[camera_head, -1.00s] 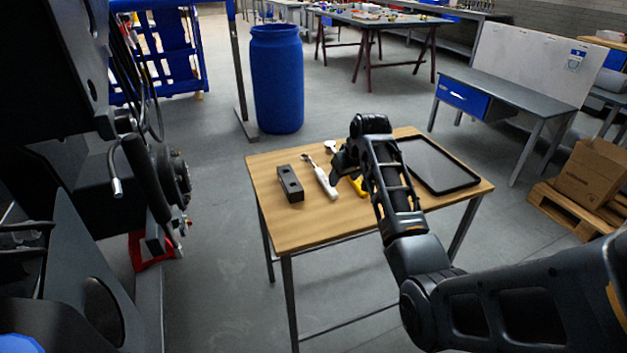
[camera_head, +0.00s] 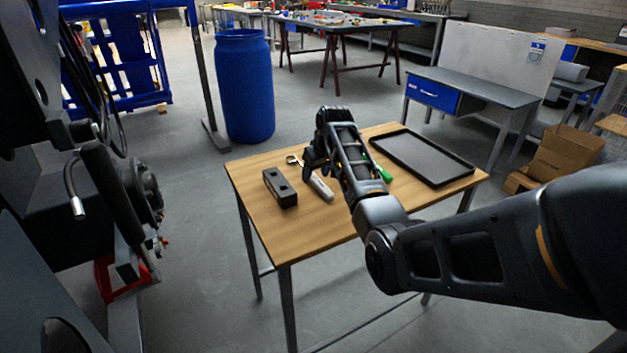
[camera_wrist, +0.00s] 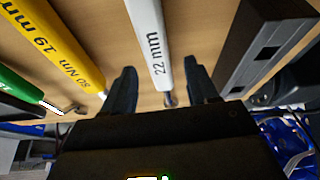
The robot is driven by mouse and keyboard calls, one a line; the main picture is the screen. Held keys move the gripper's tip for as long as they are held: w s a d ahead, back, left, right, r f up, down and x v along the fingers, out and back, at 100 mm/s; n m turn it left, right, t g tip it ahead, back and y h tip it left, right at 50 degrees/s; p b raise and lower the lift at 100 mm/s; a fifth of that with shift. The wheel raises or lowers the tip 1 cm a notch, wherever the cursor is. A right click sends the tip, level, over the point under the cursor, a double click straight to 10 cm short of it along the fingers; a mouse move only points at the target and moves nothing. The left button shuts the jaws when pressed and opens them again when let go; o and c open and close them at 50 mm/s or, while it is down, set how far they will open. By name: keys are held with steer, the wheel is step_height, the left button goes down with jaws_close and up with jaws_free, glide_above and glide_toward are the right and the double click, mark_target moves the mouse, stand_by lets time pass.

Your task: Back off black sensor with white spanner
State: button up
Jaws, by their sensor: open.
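The white spanner (camera_head: 320,187) lies on the wooden table, partly hidden by my arm in the head view. In the wrist view its white handle (camera_wrist: 147,38), marked "22 mm", runs between my two fingers. My gripper (camera_wrist: 162,88) is open, one finger on each side of the spanner, and I see no grip on it. In the head view my gripper (camera_head: 311,157) is over the table by the spanner's head end. I cannot pick out the black sensor among the small parts on the dark chassis (camera_head: 150,200) at left.
A black block with holes (camera_head: 280,188) lies left of the white spanner; it is close to the right finger in the wrist view. A yellow spanner (camera_wrist: 52,42) and a green-handled tool (camera_head: 384,174) lie on the other side. A black tray (camera_head: 425,158) fills the table's right.

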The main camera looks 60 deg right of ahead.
steer(key=shift+x, duration=1)
jaws_close()
steer(key=shift+r, duration=0.1)
